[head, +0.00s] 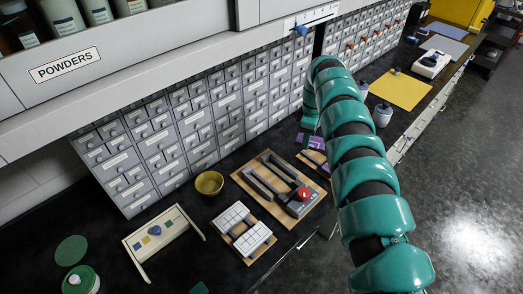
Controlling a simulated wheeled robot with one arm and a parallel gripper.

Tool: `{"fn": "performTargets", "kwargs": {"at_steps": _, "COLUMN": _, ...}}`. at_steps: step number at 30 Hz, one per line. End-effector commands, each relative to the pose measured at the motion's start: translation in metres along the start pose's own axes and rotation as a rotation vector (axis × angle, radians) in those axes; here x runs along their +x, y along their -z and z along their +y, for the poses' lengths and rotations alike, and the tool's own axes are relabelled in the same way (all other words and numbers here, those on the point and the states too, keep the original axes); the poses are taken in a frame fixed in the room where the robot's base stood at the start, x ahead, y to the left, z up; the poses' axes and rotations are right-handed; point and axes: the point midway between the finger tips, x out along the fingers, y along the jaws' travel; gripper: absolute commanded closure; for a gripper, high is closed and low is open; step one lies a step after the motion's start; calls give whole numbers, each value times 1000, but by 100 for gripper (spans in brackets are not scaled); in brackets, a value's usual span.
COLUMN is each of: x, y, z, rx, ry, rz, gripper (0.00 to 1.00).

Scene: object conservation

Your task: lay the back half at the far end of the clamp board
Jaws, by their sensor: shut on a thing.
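The clamp board (254,190) is a light wooden board on the dark bench, with dark grey parallel bars (262,181) and a red ball knob (304,193) at its near right. Its far end points toward the drawer wall. My teal arm rises from the lower right, bends over at the top and comes down just beyond the board. The jaws of my gripper are hidden behind the arm. A flat purple piece (308,140) shows just below the arm's end. Another purple piece (317,156) lies by a small wooden base. I cannot tell which piece is the back half.
A board with white tiles (242,232), a yellow bowl (209,183) and a cream rack (160,237) stand left of the clamp board. A green-lidded jar (80,281) is at lower left. White jars (382,115) and a yellow mat (402,91) lie beyond my arm. Drawers line the back.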

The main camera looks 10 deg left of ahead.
Motion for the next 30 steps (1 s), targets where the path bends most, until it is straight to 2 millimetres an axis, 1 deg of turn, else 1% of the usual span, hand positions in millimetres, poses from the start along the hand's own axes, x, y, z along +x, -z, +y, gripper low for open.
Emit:
{"fn": "performTargets", "kwargs": {"at_steps": 15, "x": 1, "y": 8, "z": -5, "rx": -76, "ry": -1, "rz": 0, "gripper": 78}}
{"fn": "performTargets", "kwargs": {"at_steps": 18, "x": 2, "y": 12, "z": -7, "rx": -119, "ry": -1, "rz": -3, "gripper": 78}}
{"fn": "performTargets", "kwargs": {"at_steps": 19, "x": 3, "y": 18, "z": -10, "rx": -151, "ry": -1, "rz": -3, "gripper": 78}}
{"fn": "performTargets", "kwargs": {"at_steps": 23, "x": 6, "y": 31, "z": -18, "rx": -265, "ry": 0, "rz": -2, "gripper": 78}}
{"fn": "performTargets", "kwargs": {"at_steps": 30, "x": 6, "y": 32, "z": -16, "rx": -277, "ry": 0, "rz": -4, "gripper": 78}}
